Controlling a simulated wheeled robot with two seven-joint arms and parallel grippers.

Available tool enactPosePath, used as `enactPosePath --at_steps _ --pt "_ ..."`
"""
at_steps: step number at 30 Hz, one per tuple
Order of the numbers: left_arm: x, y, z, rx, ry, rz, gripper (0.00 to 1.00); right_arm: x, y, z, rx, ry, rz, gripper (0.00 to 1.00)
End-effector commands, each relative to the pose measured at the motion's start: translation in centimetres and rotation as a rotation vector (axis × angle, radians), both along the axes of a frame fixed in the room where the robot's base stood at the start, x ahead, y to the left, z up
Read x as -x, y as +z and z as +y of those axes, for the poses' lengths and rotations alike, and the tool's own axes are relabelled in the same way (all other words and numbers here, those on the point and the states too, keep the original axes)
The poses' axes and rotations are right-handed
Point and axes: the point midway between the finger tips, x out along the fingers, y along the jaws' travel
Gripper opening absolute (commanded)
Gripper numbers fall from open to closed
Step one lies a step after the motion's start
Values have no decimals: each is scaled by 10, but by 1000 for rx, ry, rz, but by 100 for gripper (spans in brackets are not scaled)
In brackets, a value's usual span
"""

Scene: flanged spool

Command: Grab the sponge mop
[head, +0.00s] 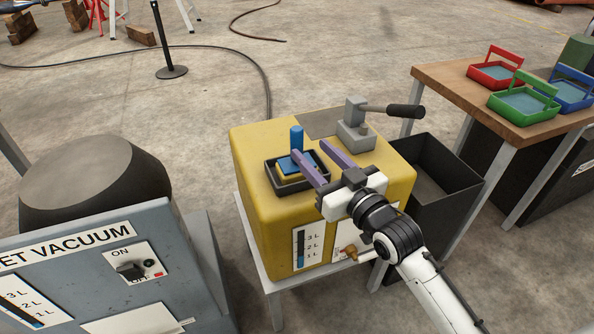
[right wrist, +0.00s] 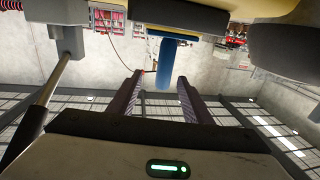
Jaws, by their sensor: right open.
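The sponge mop has an upright blue handle (head: 297,138) above a blue and yellow sponge head (head: 288,170). It stands in a dark shallow tray (head: 281,187) on top of the yellow tank (head: 255,150). My right gripper (head: 311,148) is open, its two purple fingers reaching over the tank top beside the handle. In the right wrist view the blue handle (right wrist: 172,62) shows beyond and between the spread fingers (right wrist: 160,78), apparently not gripped. One finger partly hides the sponge head in the head view. My left gripper is not in view.
A grey lever pump with a black grip (head: 405,111) stands on the tank, close right of my gripper. A grey wet vacuum (head: 100,260) stands at left. A dark open bin (head: 430,165) and a wooden table (head: 450,78) with red, green and blue trays are at right.

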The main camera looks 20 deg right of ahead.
Motion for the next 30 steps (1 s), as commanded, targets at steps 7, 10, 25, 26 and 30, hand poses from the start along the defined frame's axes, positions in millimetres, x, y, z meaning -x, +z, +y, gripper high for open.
enactPosePath --at_steps 7,10,25,26,30 --pt "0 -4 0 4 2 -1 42 -21 0 7 -2 0 -1 45" --pt "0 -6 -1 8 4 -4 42 -35 1 13 -2 0 -1 45" --pt "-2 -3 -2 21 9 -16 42 -62 2 21 1 0 3 43" --pt "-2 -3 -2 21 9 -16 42 -62 2 21 1 0 3 38" --pt "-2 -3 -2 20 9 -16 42 -62 2 21 1 0 3 15"
